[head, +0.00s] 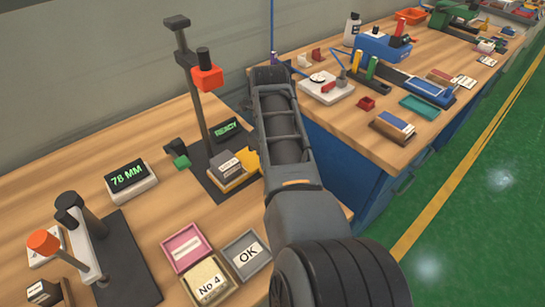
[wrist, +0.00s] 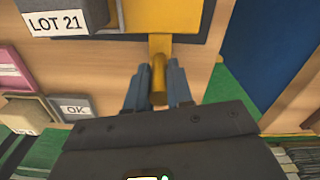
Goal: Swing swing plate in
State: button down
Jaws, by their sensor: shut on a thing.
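The yellow swing plate (head: 242,181) shows at the foot of the post with the red head (head: 207,77), partly behind my arm. In the wrist view the plate (wrist: 180,16) is at the top, and its yellow handle (wrist: 158,48) points down towards me. My gripper (wrist: 158,88) is shut on this handle, one finger on each side. In the head view my arm hides the gripper. A grey block labelled LOT 21 (wrist: 68,15) lies beside the plate; it also shows in the head view (head: 226,164). I cannot tell whether it rests on the plate.
A READY display (head: 226,130) stands behind the post and a 78 MM display (head: 128,177) to its left. Pink (head: 186,247), No 4 (head: 207,282) and OK (head: 246,254) trays lie in front. An orange-knobbed lever (head: 44,241) is at left. A second bench (head: 340,125) stands at right.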

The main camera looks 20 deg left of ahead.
jog(key=shift+s+a+m, duration=0.15)
jog(key=shift+a+m, duration=0.05)
jog(key=shift+m, duration=0.1)
dwell(0.4)
jog(key=c, duration=1)
grip_release()
jog(key=shift+r, duration=3.95)
